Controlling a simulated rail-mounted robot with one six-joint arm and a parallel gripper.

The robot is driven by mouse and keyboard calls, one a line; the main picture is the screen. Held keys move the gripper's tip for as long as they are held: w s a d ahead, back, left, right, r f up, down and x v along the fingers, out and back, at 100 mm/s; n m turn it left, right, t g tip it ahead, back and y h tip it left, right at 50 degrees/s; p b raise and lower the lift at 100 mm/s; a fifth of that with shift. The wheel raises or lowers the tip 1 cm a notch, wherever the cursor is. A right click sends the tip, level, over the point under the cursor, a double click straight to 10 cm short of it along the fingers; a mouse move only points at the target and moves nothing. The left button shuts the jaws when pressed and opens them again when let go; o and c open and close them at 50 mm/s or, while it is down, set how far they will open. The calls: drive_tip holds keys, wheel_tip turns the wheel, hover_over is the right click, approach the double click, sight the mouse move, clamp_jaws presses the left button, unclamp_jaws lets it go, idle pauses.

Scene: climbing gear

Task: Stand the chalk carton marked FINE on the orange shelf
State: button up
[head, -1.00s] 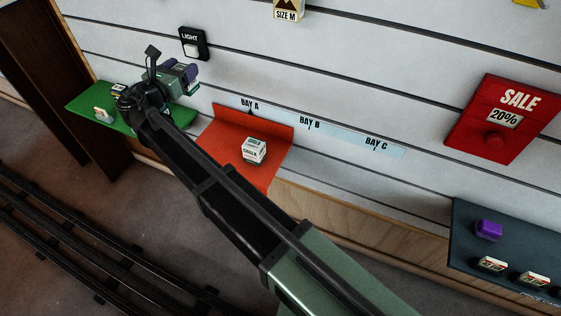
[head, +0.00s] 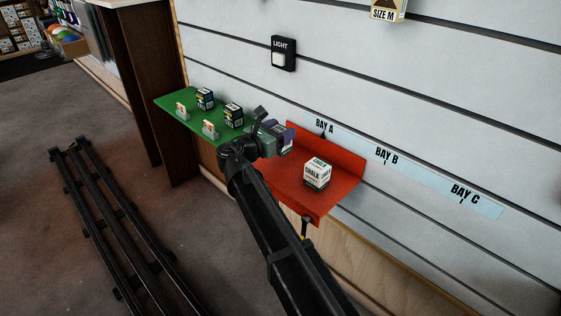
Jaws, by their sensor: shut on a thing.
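The orange shelf (head: 290,192), red-orange in the picture, is fixed to the wall under the BAY A sign. A white carton with dark green lettering that reads CHALK (head: 318,173) stands upright on it; its smaller marking is too small to read. My gripper (head: 282,136) is at the shelf's left back side, between it and the green shelf. It is shut on a dark purplish thing (head: 287,132), mostly hidden by the gripper, with no marking readable. I cannot tell whether this is the FINE carton or how high it is above the shelf.
A green shelf (head: 178,104) on the left bears two dark cartons (head: 205,98) and two small label cards (head: 182,110). The BAY A, B, C strip (head: 420,175) runs right. A LIGHT switch (head: 283,53) is above.

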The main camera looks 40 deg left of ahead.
wheel_tip(320, 180, down, 5)
drive_tip(key=b, duration=0.4)
drive_tip(key=shift+r, duration=0.5)
drive_tip(key=shift+f, duration=0.2)
drive_tip(key=o, duration=1)
drive_tip(key=shift+r, duration=0.2)
drive_tip(key=s, duration=0.4)
drive_tip(key=s+a, duration=0.1)
drive_tip(key=s, duration=0.7)
drive_tip(key=shift+a, duration=0.2)
